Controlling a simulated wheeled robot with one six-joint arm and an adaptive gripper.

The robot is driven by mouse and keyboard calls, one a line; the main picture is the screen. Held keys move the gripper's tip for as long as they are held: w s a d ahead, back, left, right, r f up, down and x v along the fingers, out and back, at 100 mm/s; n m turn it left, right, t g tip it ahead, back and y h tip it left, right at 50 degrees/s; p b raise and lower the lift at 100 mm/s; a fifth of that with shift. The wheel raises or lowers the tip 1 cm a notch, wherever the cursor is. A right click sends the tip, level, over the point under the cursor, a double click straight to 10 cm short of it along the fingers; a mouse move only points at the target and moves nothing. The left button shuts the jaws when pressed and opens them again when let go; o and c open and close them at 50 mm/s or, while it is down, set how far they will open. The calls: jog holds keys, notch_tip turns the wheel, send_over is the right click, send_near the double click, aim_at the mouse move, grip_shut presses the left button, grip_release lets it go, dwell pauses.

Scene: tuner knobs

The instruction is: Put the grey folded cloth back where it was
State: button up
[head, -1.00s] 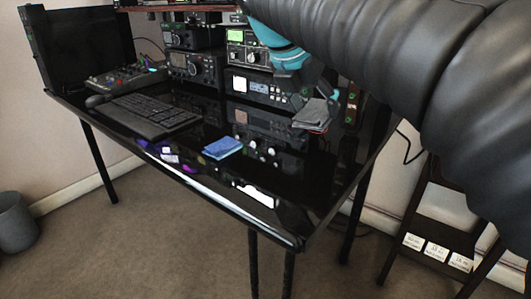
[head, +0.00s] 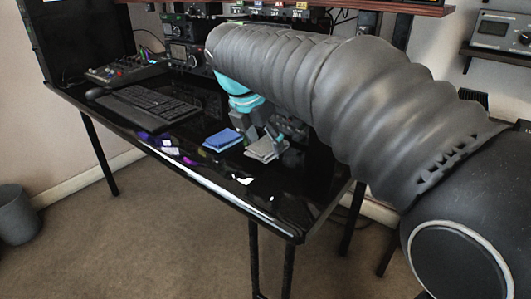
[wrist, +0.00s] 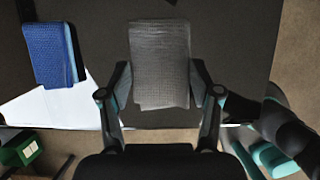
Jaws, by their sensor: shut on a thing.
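The grey folded cloth (head: 264,149) is in my gripper (head: 262,137), over the front part of the glossy black desk (head: 215,170), just right of a blue folded cloth (head: 222,139). In the wrist view the grey cloth (wrist: 160,65) lies between the two fingers (wrist: 160,95), which are shut on its sides. The blue cloth (wrist: 50,55) lies to its left there, with a gap between them. I cannot tell whether the grey cloth touches the desk or hangs just above it.
A black keyboard (head: 148,110) and a small mixer (head: 114,73) stand on the desk's left side. Radio units (head: 186,55) stand at the back, partly behind my arm. The desk's front edge (head: 215,190) is close to both cloths. A grey bin (head: 17,218) stands on the floor at left.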

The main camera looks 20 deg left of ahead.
jog(key=shift+w+a+f, duration=0.2)
jog(key=shift+a+f, duration=0.05)
jog(key=shift+f, duration=0.1)
jog(key=shift+f+b, duration=0.3)
jog(key=shift+f, duration=1.55)
jog(key=o, duration=1)
jog(key=shift+r, duration=0.1)
jog(key=p+v, duration=0.1)
jog(key=v, duration=1)
jog(key=shift+s+r, duration=0.2)
jog(key=shift+r, duration=0.2)
